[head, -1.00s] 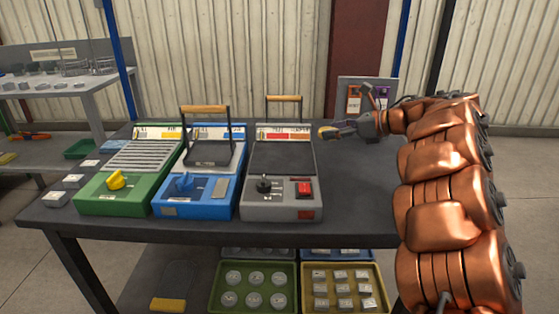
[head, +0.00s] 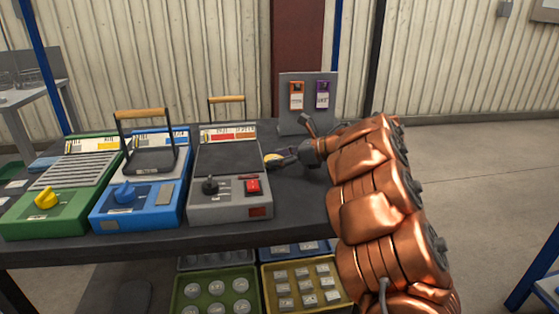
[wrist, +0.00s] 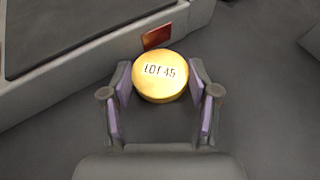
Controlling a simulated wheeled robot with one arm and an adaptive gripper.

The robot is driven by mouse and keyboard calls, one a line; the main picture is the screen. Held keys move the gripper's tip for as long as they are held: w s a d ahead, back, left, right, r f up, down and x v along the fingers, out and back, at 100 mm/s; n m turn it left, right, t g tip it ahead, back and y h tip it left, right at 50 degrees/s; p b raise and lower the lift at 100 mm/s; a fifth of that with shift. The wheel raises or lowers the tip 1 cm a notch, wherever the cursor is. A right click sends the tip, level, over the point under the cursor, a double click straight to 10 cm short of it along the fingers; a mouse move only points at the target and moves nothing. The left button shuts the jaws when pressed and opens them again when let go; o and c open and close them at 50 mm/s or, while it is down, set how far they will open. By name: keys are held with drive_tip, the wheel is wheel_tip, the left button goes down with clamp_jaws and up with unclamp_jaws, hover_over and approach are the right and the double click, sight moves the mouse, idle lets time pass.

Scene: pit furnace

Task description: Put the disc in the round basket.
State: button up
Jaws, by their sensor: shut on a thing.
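The disc (wrist: 160,84) is gold, flat and round, marked "LOT 45". In the wrist view it sits between the finger ends of my gripper (wrist: 160,76), which is shut on it. In the head view the disc's yellow edge (head: 272,159) shows at the end of my gripper (head: 282,157), over the dark table just right of the grey machine. I cannot make out a round basket for certain; some wire shapes (head: 24,80) show on a light table at the far left, cut off by the frame.
Green (head: 50,210), blue (head: 140,200) and grey (head: 228,198) machines stand on the dark table. A panel with orange and purple boxes (head: 308,122) stands at its back right. Bins of discs (head: 192,312) and blocks (head: 348,306) are below. Open floor (head: 490,190) lies to the right.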

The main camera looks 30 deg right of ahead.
drive_tip(key=shift+f+b, duration=0.1)
drive_tip(key=shift+b, duration=0.2)
drive_tip(key=o, duration=1.5)
